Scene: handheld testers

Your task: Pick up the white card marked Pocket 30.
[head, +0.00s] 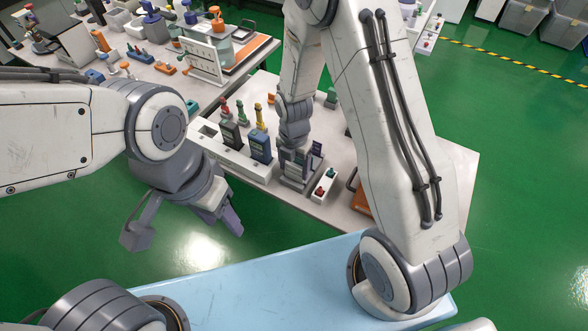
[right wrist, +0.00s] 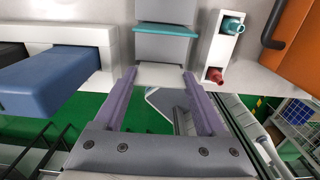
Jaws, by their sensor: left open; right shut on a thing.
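A white strip (right wrist: 160,75), which I take to be the white card, spans the gap between my right gripper's purple fingertips. Its marking cannot be read from here. My right gripper (right wrist: 160,78) is shut on it, in front of a grey block with a teal band (right wrist: 167,30). In the head view my right gripper (head: 302,160) points down near the table's front edge, and my arm and hand hide most of the card there. My left gripper (head: 186,228) is open and empty, out over the green floor in front of the table.
A white holder (head: 207,142) with a dark and a blue tester (head: 260,147) stands left of my right gripper. A small white box with red and green plugs (head: 324,186) and an orange thing (head: 361,199) are to its right. More testers crowd the back-left table.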

